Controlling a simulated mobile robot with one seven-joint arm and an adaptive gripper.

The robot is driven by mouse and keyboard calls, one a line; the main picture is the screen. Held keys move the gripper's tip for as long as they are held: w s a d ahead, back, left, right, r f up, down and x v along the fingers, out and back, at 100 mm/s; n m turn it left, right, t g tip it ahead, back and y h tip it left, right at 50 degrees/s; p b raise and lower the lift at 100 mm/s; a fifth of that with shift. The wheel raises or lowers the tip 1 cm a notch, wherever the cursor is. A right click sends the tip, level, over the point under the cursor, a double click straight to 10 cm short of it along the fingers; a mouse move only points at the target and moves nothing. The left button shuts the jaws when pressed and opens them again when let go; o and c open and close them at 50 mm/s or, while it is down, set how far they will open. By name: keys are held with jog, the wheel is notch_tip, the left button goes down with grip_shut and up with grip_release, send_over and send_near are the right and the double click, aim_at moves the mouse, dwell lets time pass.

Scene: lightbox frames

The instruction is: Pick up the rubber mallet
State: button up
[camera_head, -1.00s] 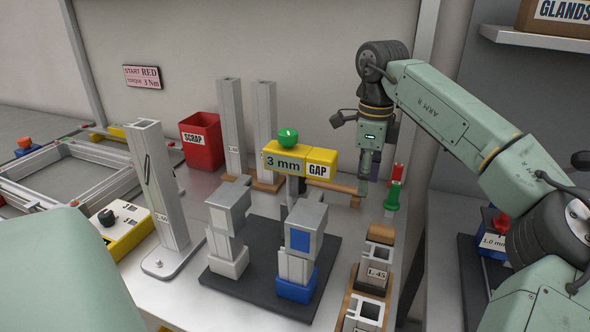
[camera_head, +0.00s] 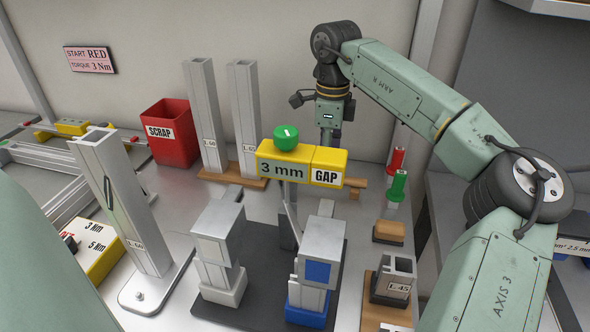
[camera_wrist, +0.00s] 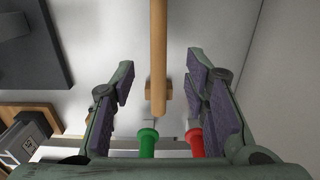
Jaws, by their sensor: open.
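The rubber mallet shows by its light wooden handle (camera_wrist: 158,50), which runs down the middle of the wrist view. In the head view a short part of the handle (camera_head: 353,183) shows at the right of the yellow gap block; I cannot make out the mallet's head. My gripper (camera_wrist: 160,80) is open and empty, with one finger on each side of the handle. In the head view my gripper (camera_head: 326,138) is behind the yellow block, which hides the fingertips.
The yellow "3 mm GAP" block (camera_head: 328,167) with a green knob (camera_head: 286,137) stands in front of my gripper. Red (camera_head: 397,160) and green (camera_head: 398,186) pieces stand to the right. Metal profiles and a red scrap bin (camera_head: 172,140) are to the left.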

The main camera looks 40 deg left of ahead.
aim_at(326, 174)
jog(key=shift+s+f+p, duration=0.1)
jog(key=shift+f+p, duration=1.1)
jog(key=shift+f, duration=2.35)
jog(key=shift+c, duration=0.4)
grip_shut()
